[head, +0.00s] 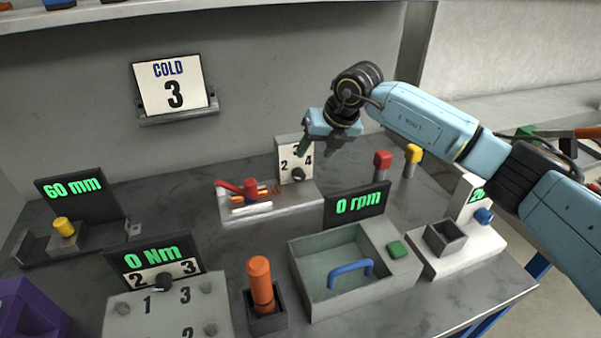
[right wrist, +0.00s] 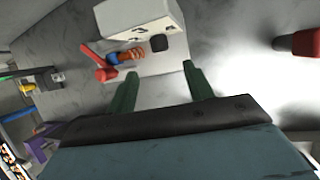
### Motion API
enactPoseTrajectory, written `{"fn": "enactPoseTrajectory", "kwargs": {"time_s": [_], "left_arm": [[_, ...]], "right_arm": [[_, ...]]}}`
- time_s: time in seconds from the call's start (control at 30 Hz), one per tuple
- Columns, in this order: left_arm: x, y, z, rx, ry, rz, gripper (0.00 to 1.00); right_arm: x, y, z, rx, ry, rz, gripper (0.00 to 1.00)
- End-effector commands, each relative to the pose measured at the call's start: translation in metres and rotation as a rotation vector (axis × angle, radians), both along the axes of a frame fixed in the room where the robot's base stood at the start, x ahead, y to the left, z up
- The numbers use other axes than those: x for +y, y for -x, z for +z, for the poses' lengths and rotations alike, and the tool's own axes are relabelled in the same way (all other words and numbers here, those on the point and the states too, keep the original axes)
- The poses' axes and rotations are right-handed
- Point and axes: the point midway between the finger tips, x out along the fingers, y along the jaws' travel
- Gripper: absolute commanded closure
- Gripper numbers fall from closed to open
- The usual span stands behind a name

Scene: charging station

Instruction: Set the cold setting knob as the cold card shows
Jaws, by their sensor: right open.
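The cold card (head: 173,86) hangs on the back wall and reads "COLD 3". A dark knob (head: 298,174) sits low on an upright white dial panel (head: 283,150) with 2, 4 and a partly hidden numeral between them; I take it for the cold knob. Its pointing direction is too small to tell. My right gripper (head: 320,146) is open and empty, above and partly in front of this panel. In the right wrist view the dark knob (right wrist: 158,43) lies beyond and between the two green fingertips (right wrist: 158,72), apart from them. My left gripper is not in view.
A grey block with a red lever (head: 237,188) adjoins the panel at left. Red (head: 382,160) and yellow (head: 413,153) knobs stand to the right. A grey bin with a blue handle (head: 350,272), the 0 rpm display (head: 358,204) and an orange handle (head: 260,280) stand in front.

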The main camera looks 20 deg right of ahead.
Motion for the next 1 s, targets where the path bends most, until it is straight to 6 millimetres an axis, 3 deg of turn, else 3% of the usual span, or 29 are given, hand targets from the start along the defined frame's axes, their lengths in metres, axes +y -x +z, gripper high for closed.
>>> {"fn": "enactPoseTrajectory", "kwargs": {"time_s": [0.1,0.2,0.4,0.6,0.9,1.0], "left_arm": [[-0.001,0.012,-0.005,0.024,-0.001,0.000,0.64],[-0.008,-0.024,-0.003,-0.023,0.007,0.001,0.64],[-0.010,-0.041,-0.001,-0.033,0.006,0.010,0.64],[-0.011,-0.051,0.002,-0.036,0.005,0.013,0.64],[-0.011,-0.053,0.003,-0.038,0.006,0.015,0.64],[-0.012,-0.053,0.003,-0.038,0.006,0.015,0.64]], "right_arm": [[0.008,-0.009,-0.027,0.004,0.000,0.001,0.48],[0.013,-0.018,-0.047,0.004,-0.001,0.001,0.48],[0.021,-0.031,-0.077,0.002,-0.002,0.000,0.48],[0.024,-0.038,-0.091,0.001,-0.001,0.002,0.48],[0.025,-0.039,-0.093,0.000,-0.001,0.003,0.48],[0.025,-0.039,-0.093,-0.001,-0.001,0.003,0.58]]}}
